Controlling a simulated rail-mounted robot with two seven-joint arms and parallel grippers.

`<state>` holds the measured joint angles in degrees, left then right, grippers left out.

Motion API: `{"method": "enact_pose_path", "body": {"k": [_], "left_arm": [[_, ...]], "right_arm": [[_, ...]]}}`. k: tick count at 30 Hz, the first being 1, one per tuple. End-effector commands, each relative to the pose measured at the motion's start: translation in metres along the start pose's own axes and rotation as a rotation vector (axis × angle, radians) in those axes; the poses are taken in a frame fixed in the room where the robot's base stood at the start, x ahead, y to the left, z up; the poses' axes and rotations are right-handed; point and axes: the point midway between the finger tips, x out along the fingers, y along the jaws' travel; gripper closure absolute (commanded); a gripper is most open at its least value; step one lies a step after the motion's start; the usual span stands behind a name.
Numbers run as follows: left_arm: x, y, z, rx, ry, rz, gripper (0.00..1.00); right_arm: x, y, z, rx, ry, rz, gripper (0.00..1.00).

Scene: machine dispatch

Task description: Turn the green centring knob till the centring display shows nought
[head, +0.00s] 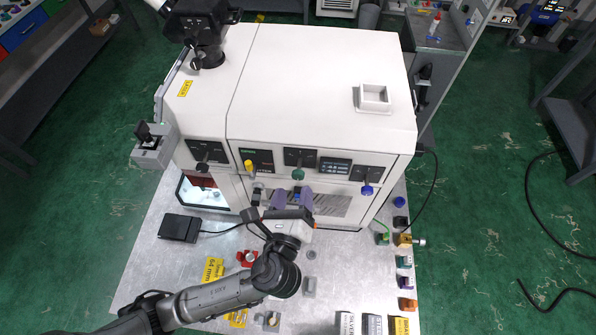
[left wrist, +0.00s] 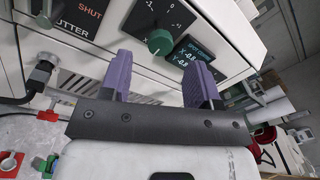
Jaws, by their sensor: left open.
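The green knob (head: 298,174) is on a black panel on the front of the white machine. It shows larger in the left wrist view (left wrist: 160,42), with a numbered scale above it. The small display (head: 335,167) is just right of the knob; in the left wrist view (left wrist: 194,56) its lines appear to read about -0.8. My left gripper (head: 292,197) is open and empty, its two purple fingers pointing at the panel just below the knob. In the left wrist view the knob appears between and beyond the fingertips (left wrist: 160,62), apart from them. My right gripper is not in view.
A yellow knob (head: 249,165), a black knob (head: 203,164) and a blue knob (head: 367,189) share the front face. A black pedal-like box (head: 180,227) with a cable lies on the metal table (head: 150,262). Small coloured parts line the table's right side.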

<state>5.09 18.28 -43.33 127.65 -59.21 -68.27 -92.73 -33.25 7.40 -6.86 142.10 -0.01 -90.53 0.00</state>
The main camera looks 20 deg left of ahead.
Motion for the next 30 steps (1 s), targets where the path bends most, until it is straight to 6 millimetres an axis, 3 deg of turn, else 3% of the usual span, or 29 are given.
{"method": "enact_pose_path", "body": {"k": [6, 12, 25, 30], "left_arm": [[0.034, -0.001, 0.001, 0.0, -0.001, 0.0, 0.44], [0.051, 0.0, 0.0, 0.0, 0.0, 0.0, 0.44], [0.057, 0.0, 0.0, -0.001, 0.0, 0.0, 0.44], [0.057, 0.0, 0.0, -0.001, 0.0, 0.0, 0.58]], "right_arm": [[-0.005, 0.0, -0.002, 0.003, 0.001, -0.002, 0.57], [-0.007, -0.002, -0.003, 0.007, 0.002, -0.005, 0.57], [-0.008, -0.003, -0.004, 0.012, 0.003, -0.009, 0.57], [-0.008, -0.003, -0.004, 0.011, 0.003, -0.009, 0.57]]}}
